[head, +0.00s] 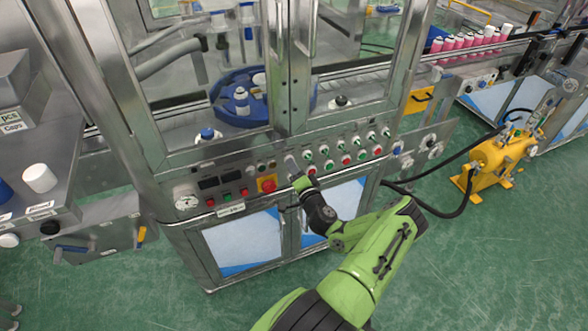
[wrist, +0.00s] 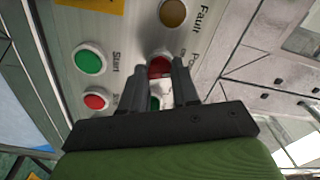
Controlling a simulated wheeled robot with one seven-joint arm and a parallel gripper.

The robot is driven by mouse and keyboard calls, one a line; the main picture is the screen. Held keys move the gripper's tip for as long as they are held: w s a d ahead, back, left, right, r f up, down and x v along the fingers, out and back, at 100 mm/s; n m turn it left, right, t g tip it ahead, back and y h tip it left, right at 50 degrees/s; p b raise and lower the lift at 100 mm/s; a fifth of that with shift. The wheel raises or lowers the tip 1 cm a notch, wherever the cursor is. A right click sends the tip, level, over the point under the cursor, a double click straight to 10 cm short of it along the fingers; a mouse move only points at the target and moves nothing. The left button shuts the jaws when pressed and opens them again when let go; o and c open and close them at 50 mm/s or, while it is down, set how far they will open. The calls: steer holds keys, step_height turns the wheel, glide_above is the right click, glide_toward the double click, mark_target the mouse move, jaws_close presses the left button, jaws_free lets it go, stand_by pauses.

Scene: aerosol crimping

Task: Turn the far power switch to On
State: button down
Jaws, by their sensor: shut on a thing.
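My gripper (head: 292,164) is at the front control panel (head: 220,184) of the glass-doored machine, its fingertips against the panel face. In the wrist view, the two dark fingers (wrist: 166,82) stand close to each other around a small part of the panel beside a label that begins "Po". I take it to be the power switch; the fingers hide most of it, so its setting cannot be read. A red round part (wrist: 160,67) and a green one (wrist: 155,103) show between and just beyond the fingers.
A green Start button (wrist: 89,60), a red button (wrist: 96,101) and an amber Fault lamp (wrist: 173,12) lie near the fingers. A red emergency stop (head: 268,184) sits left of my gripper. Several knobs and buttons line the panel to the right. A yellow pump (head: 497,157) stands on the floor.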

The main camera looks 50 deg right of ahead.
steer(key=m, duration=1)
steer(key=shift+m, duration=0.4)
steer(key=shift+f, duration=0.1)
steer(key=c, duration=0.8)
jaws_free()
steer(key=shift+c, duration=0.2)
steer(key=shift+s, duration=0.1)
steer(key=p+v, duration=0.1)
steer(key=v, duration=1.4)
steer(key=shift+s+a+p, duration=0.2)
steer(key=shift+s+p, duration=0.05)
steer(key=shift+p, duration=0.1)
